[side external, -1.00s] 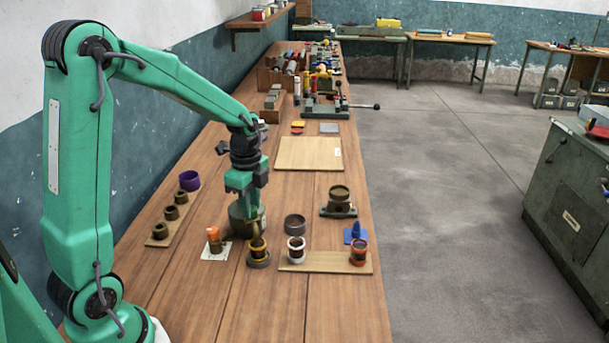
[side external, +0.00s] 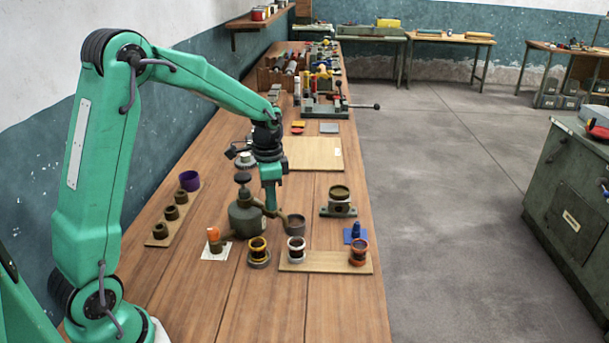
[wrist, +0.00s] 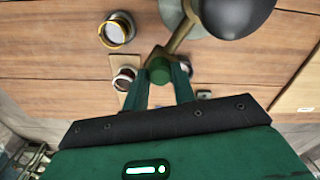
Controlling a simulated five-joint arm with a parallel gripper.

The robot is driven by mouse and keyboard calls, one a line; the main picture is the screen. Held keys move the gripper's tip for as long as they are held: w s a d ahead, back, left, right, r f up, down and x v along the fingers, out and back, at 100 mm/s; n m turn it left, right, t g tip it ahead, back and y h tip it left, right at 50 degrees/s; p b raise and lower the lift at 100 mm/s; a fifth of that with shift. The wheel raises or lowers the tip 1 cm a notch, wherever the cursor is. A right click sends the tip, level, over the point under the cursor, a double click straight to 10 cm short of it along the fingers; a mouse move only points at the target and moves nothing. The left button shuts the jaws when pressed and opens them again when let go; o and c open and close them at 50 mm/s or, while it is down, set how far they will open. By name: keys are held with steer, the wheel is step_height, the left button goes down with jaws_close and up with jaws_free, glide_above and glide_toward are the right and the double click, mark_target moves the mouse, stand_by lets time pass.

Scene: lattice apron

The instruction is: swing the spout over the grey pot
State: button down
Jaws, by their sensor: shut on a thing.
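A grey-green tank (side external: 241,218) with a dark round knob on top stands on the bench. A brownish spout (wrist: 184,32) runs out from it. My gripper (side external: 271,207) is shut on the spout; the wrist view shows the fingers (wrist: 162,80) on either side of its round green end (wrist: 159,69). I cannot make out the pot in the wrist view.
An orange-ringed pot (side external: 359,252) and a blue piece (side external: 355,233) are to the right. A bracketed pot (side external: 340,203) stands behind. A strip with several dark rings (side external: 172,213) lies left.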

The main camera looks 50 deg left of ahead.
steer(key=shift+w+a+n, duration=0.4)
steer(key=shift+w+n, duration=0.3)
steer(key=shift+n, duration=0.35)
steer(key=shift+w+a+n, duration=0.4)
steer(key=shift+w+n, duration=0.25)
steer(key=shift+n, duration=0.35)
steer(key=shift+w+a+n, duration=0.4)
steer(key=shift+w+n, duration=0.3)
steer(key=shift+n, duration=0.35)
steer(key=c, duration=1.1)
jaws_free()
steer(key=shift+c, duration=0.2)
steer(key=shift+r, duration=0.15)
step_height(320, 180, up, 8)
steer(key=shift+f, duration=0.2)
